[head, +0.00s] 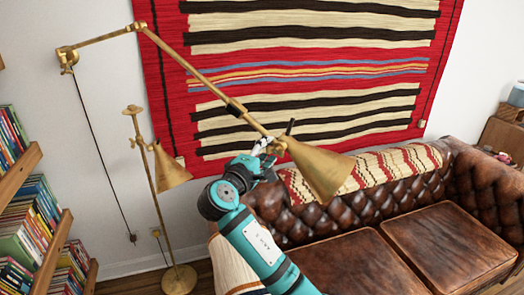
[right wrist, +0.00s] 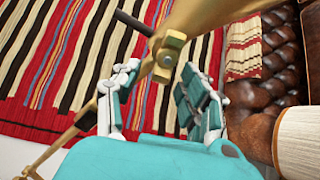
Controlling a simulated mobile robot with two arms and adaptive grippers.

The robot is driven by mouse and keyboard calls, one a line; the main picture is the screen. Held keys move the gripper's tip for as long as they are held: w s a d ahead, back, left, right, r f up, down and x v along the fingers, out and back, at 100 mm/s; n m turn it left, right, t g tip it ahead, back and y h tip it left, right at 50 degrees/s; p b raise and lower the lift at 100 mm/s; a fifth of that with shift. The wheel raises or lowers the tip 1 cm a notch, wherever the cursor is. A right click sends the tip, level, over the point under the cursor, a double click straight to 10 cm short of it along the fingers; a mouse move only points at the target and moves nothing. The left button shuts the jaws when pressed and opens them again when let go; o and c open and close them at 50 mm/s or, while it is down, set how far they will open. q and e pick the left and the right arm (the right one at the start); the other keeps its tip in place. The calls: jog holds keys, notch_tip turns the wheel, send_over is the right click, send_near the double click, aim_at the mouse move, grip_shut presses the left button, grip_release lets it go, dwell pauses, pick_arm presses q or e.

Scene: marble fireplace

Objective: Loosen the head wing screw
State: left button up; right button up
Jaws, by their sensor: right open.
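The brass floor lamp's conical head (head: 320,170) hangs at the lower end of its long slanted arm (head: 205,82). In the right wrist view, a small brass wing screw (right wrist: 170,50) sits on the joint of the lamp head, just beyond my fingertips. My right gripper (head: 264,157) is close beside the joint. The right wrist view shows its fingers (right wrist: 158,78) apart, with the screw ahead of the gap and nothing gripped. My left gripper is not in view.
A dark rod (right wrist: 132,23) sticks out near the joint. A brown leather sofa (head: 350,262) lies below right, a bookshelf (head: 52,250) at left. A striped rug (head: 310,60) hangs on the wall behind.

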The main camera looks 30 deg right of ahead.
jog(key=v, duration=1.2)
jog(key=shift+w, duration=0.1)
